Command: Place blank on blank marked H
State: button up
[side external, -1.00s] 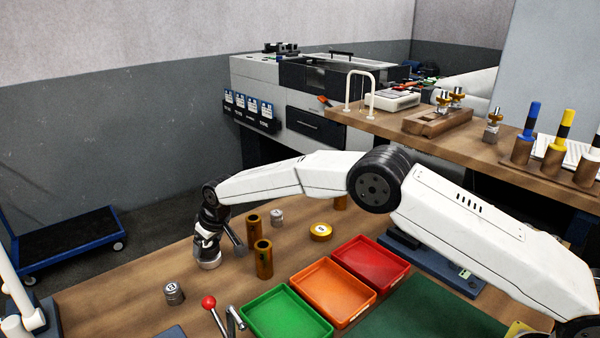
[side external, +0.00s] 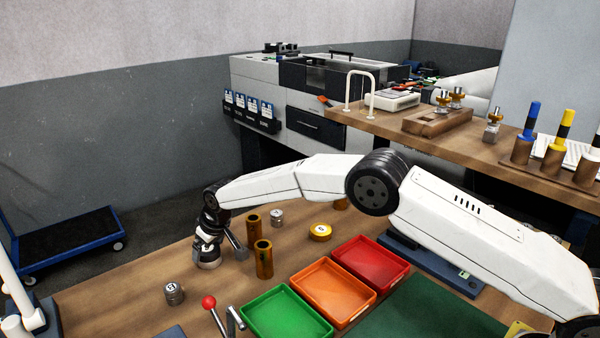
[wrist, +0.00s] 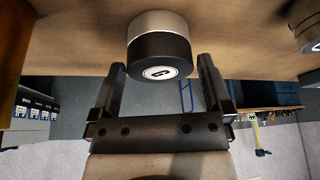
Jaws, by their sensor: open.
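My gripper (side external: 208,250) points down at the left end of the bench, over a short silver cylinder blank (side external: 208,264). In the wrist view, my gripper (wrist: 160,66) is open, with one finger on each side of this blank (wrist: 160,50). The blank has a silver body, a dark band and a round white label that looks like a G. A grey blank with a white label (side external: 174,296) stands nearer the camera. Another small grey blank (side external: 277,219) stands behind the brass tubes. Their letters are too small to read surely, so I cannot tell which is H.
Brass tubes (side external: 263,262) stand just right of my gripper. Green (side external: 285,331), orange (side external: 333,320) and red (side external: 375,286) trays sit to the right. A red-knobbed lever (side external: 209,302) rises at the front. Bare wood surrounds the near grey blank.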

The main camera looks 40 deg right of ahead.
jog(key=v, duration=1.2)
jog(key=shift+d, duration=0.1)
dwell(0.6)
jog(key=s+d+f+m, duration=0.1)
jog(key=s+d, duration=0.5)
jog(key=s, duration=0.5)
jog(key=s+d+f+m+g+h, duration=0.1)
jog(key=s+d+f, duration=0.1)
jog(key=s+d, duration=0.4)
jog(key=s+d+f+m, duration=0.1)
jog(key=s+d, duration=0.6)
jog(key=s, duration=0.9)
jog(key=shift+s+f+m+g, duration=0.15)
jog(key=shift+f+m+g, duration=0.15)
jog(key=shift+f, duration=0.25)
